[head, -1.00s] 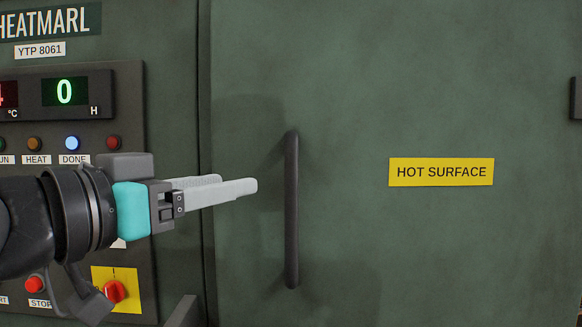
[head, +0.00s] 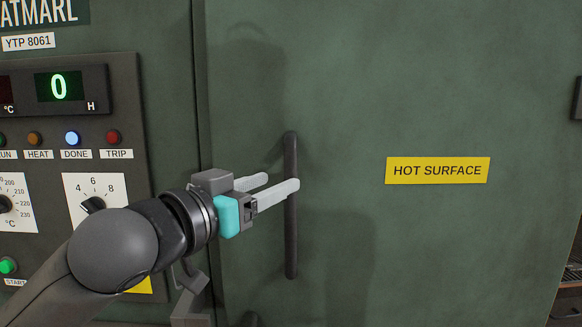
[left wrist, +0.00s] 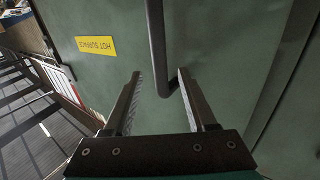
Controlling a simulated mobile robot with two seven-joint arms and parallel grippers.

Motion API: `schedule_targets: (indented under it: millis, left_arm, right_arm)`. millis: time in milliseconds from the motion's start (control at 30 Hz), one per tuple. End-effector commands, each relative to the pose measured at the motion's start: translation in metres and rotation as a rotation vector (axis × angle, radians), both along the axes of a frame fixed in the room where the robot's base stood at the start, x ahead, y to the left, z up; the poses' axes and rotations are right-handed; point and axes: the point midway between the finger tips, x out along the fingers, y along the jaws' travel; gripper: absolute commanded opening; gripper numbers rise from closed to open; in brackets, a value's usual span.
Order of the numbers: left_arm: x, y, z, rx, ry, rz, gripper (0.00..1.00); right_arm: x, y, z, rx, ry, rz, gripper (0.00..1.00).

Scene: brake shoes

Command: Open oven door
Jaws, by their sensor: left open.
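The green oven door (head: 430,90) appears shut, with a dark seam along its left edge. Its dark vertical bar handle (head: 291,235) is near that edge. My left gripper (head: 281,182) is open at the handle's middle height; one finger crosses in front of the bar and the other is to its left. In the left wrist view, the handle (left wrist: 156,40) runs down into the space between the two open fingers (left wrist: 160,75). I cannot tell whether either finger touches it. My right gripper is not in view.
A yellow HOT SURFACE label (head: 437,170) is on the door. The control panel (head: 122,85) with lamps, knobs and a green 0 display (head: 58,87) is left of the door, partly behind my left arm. A dark rack (head: 572,285) shows beyond the door's right edge.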

Motion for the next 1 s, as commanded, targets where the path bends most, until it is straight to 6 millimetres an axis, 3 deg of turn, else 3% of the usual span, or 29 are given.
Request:
schedule_targets:
  millis: [333, 800, 1000]
  left_arm:
    - [0.04, -0.027, 0.001, 0.0, 0.0, 0.0, 0.57]
    - [0.048, -0.032, 0.0, 0.002, -0.001, 0.0, 0.57]
    - [0.048, -0.032, 0.0, 0.001, -0.001, 0.0, 0.36]
  right_arm:
    - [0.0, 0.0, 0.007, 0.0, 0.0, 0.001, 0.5]
    - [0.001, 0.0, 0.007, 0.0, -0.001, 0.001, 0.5]
    - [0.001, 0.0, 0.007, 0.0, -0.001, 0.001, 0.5]
